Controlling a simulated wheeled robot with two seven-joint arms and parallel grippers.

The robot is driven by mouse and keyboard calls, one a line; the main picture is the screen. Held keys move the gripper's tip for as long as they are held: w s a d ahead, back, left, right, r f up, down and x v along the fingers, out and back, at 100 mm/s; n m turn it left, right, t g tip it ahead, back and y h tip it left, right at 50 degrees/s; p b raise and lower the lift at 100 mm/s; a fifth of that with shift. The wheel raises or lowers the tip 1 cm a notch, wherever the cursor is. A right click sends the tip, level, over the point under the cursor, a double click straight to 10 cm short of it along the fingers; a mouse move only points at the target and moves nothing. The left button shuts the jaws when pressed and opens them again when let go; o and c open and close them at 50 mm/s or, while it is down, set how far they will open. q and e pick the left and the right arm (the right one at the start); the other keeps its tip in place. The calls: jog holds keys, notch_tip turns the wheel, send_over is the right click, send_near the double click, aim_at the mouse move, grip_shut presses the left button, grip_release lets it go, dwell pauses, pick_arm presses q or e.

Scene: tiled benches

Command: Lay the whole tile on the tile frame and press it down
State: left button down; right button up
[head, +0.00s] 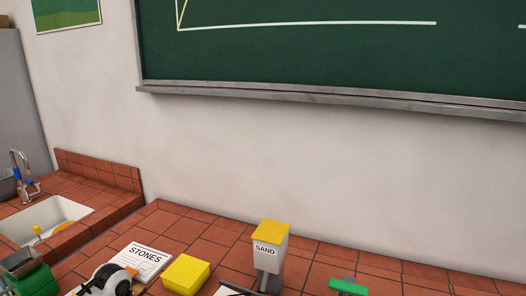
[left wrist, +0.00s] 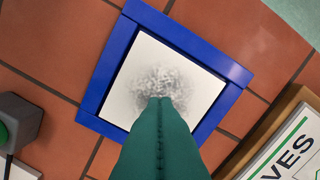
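In the left wrist view a blue square frame (left wrist: 100,80) lies on red-brown tiling. Inside it is a flat white surface (left wrist: 205,95) with a grey speckled patch (left wrist: 160,80) near its middle. I cannot tell whether this surface is the frame's bed or a tile. A teal tapered thing (left wrist: 160,145) with a dotted seam rises from the bottom edge, its narrow tip over the patch. I cannot tell whether it touches, or whether it is held by my left gripper or part of it. No separate fingertips show. My right gripper is in neither view.
The head view shows a sand dispenser (head: 269,250), a yellow block (head: 186,274), a "STONES" card (head: 140,261) and a green thing (head: 347,287) on the bench. A sink (head: 25,218) is left. A grey box (left wrist: 20,115) and a lettered board (left wrist: 285,150) flank the frame.

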pick_arm(q)
jog(key=shift+f+b, duration=0.7)
jog(key=shift+f, duration=0.2)
jog(key=shift+r, duration=0.1)
dwell(0.5)
jog(key=shift+r+p, duration=2.4)
jog(key=shift+r, duration=1.1)
